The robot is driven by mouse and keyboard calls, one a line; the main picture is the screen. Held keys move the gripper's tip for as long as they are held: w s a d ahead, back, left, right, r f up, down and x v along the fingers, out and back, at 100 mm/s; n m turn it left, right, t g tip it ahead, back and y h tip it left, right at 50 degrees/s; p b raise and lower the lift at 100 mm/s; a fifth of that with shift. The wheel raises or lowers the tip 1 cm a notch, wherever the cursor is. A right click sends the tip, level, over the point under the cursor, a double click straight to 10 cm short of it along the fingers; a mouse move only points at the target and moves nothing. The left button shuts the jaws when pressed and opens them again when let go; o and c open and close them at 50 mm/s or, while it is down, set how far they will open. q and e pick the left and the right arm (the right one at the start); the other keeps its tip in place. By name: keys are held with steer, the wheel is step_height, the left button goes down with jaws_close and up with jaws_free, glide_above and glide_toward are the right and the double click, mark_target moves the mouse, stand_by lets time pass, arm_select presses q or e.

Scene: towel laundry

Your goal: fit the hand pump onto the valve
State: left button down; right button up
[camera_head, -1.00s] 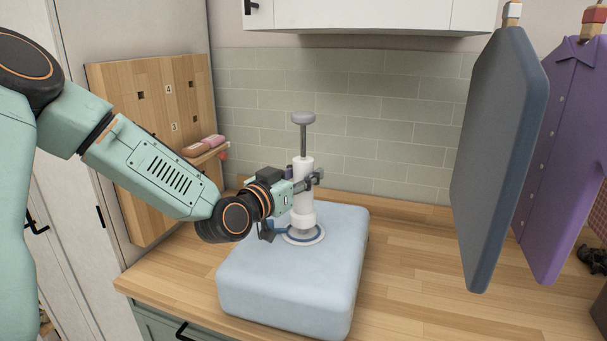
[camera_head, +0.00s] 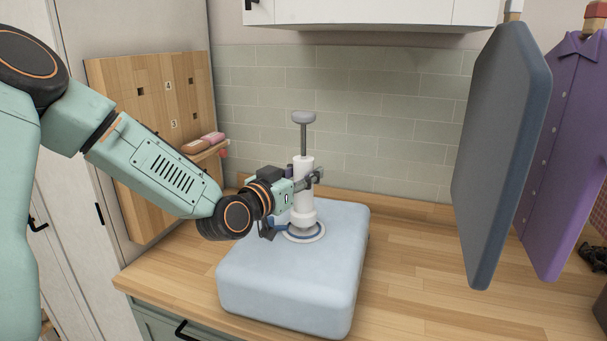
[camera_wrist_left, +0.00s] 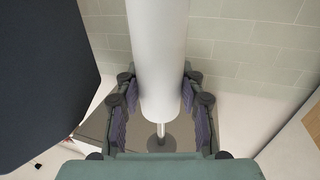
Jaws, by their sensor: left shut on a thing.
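The hand pump (camera_head: 303,201) has a white barrel and a grey handle (camera_head: 303,117) drawn up on its rod. It stands upright over the valve (camera_head: 304,234), a white disc with a blue ring on top of a light blue cushion-like pack (camera_head: 290,273). The pump's foot looks to be at the valve; I cannot tell whether it is fully seated. My left gripper (camera_head: 314,178) is shut around the pump's barrel from the left. In the left wrist view the white barrel (camera_wrist_left: 160,50) sits between the gripper's fingers. My right gripper does not show.
The pack lies on a wooden counter (camera_head: 420,275) with free room to its right. A pegboard with a small shelf (camera_head: 210,150) stands at the left. A blue hanging panel (camera_head: 500,150) and a purple shirt (camera_head: 565,150) hang at the right.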

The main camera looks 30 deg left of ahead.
arm_select(q)
steer(key=shift+s+r, duration=0.1)
steer(key=shift+r, duration=0.1)
steer(key=shift+f, duration=0.35)
steer(key=shift+s+d, duration=0.1)
stand_by(0.4)
steer(key=shift+f, duration=0.15)
steer(key=shift+f, duration=0.1)
stand_by(0.4)
steer(key=shift+f+b, duration=0.35)
steer(key=shift+f, duration=0.05)
stand_by(0.6)
steer(key=shift+f, duration=0.35)
stand_by(1.0)
steer(key=c, duration=0.7)
jaws_free()
steer(key=shift+c, duration=0.2)
